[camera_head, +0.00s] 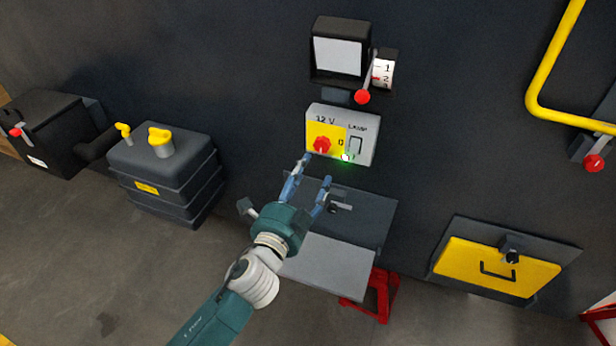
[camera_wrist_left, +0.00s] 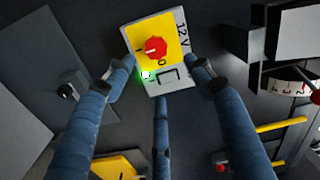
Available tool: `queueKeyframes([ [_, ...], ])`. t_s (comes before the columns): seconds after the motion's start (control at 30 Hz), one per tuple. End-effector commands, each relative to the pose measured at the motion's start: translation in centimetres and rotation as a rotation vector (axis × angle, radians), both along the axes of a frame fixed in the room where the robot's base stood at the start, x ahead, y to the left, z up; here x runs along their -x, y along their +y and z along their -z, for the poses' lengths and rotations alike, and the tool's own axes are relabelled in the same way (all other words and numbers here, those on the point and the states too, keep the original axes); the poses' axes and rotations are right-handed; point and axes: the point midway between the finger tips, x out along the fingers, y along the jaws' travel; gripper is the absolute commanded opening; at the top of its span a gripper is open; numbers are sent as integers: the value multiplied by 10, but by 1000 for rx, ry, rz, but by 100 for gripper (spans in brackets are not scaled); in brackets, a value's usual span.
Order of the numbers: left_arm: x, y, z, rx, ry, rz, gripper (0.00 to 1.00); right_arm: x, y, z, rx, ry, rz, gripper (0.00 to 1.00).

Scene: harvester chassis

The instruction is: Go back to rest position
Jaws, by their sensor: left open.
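My left gripper (camera_head: 311,172) is open and empty in the head view, just below and in front of the 12 V switch box (camera_head: 368,154). The box carries a red knob (camera_head: 321,145) on a yellow plate, a lamp switch and a lit green light (camera_head: 346,157). In the left wrist view, the blue fingers of my left gripper (camera_wrist_left: 165,75) are spread around the box, with its red knob (camera_wrist_left: 155,48) between the upper two. I cannot tell whether a fingertip touches the box. My right gripper does not show.
Above the box is a black unit with a red-tipped lever (camera_head: 362,97). Below is a grey shelf (camera_head: 330,265) on a red stand. A dark tank (camera_head: 165,178) stands at left, a yellow hatch (camera_head: 497,268) at lower right, and a yellow rail (camera_head: 533,85) at upper right.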

Motion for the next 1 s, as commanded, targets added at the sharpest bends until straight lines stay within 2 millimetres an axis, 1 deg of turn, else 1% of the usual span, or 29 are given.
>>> queueKeyframes([
  [0.47,1,1,1,0,1,-1,53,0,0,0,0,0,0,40],
  [0.57,0,3,13,4,25,-7,53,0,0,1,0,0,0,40],
  [0.67,-2,12,52,24,103,-25,53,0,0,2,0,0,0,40],
  [0.7,-2,18,76,37,151,-37,53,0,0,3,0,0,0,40],
  [0.77,0,28,116,62,231,-60,53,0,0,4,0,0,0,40],
  [0.8,4,36,146,84,291,-79,53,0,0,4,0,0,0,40],
  [0.87,12,49,191,115,381,-109,53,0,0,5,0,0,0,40],
  [0.9,20,58,220,138,440,-134,53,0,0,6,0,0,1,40],
  [0.97,34,71,262,172,525,-169,53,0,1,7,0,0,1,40],
  [1.0,46,79,289,196,582,-196,53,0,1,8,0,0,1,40],
])
